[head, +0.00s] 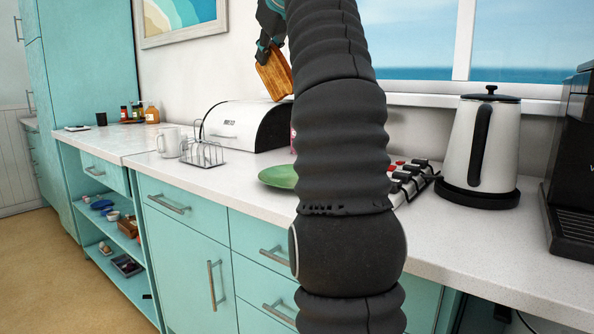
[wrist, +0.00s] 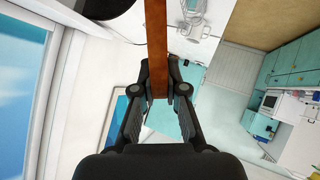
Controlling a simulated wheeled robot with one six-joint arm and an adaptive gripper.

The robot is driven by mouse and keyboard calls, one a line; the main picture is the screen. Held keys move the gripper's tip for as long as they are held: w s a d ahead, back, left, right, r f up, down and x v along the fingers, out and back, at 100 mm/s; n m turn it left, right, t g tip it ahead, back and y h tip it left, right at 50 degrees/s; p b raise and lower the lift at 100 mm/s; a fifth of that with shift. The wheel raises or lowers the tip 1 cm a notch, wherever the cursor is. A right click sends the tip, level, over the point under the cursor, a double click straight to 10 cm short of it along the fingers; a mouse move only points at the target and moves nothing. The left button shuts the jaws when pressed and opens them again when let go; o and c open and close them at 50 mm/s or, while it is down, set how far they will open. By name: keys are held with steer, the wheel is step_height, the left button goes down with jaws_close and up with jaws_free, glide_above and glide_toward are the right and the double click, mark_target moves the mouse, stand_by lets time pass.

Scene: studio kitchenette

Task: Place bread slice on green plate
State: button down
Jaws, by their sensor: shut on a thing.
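The brown bread slice (head: 274,77) hangs tilted in my gripper (head: 268,42), high above the counter and in front of the wall. In the wrist view the slice (wrist: 157,45) shows edge-on as a narrow brown strip. My gripper (wrist: 159,90) is shut on it there, one finger on each side. The green plate (head: 277,177) lies on the white counter, below the slice and apart from it. My arm hides the plate's right part. The plate cannot be made out in the wrist view.
A white bread box with a dark side (head: 237,126) stands behind the plate. A wire rack (head: 204,153) and a white mug (head: 168,143) stand left of it. Right of my arm are a rack with dark and red items (head: 408,178), a kettle (head: 482,150) and a black machine (head: 574,150).

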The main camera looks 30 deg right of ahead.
mark_target(273, 79)
steer(key=f+n, duration=0.1)
steer(key=w+d+f+n+g, duration=0.1)
steer(key=f+n, duration=0.1)
steer(key=w+d+f+n, duration=0.1)
steer(key=f+n, duration=0.1)
steer(key=shift+d+f+g, duration=0.1)
steer(key=shift+g, duration=0.2)
steer(key=d+f+n+b, duration=0.1)
steer(key=f+n+b, duration=0.1)
steer(key=f, duration=0.4)
steer(key=w+d+f+n+b, duration=0.1)
steer(key=f+n+b, duration=0.2)
steer(key=f+b, duration=0.2)
steer(key=w+d+f+n+b, duration=0.1)
steer(key=f+n+b, duration=0.1)
steer(key=f, duration=0.5)
steer(key=shift+d+n+b, duration=0.15)
steer(key=shift+n+b, duration=0.25)
steer(key=shift+b, duration=0.4)
steer(key=c, duration=1.4)
jaws_free()
steer(key=shift+r, duration=0.1)
steer(key=shift+p+v, duration=1.25)
steer(key=shift+v, duration=2.7)
steer(key=shift+s, duration=0.1)
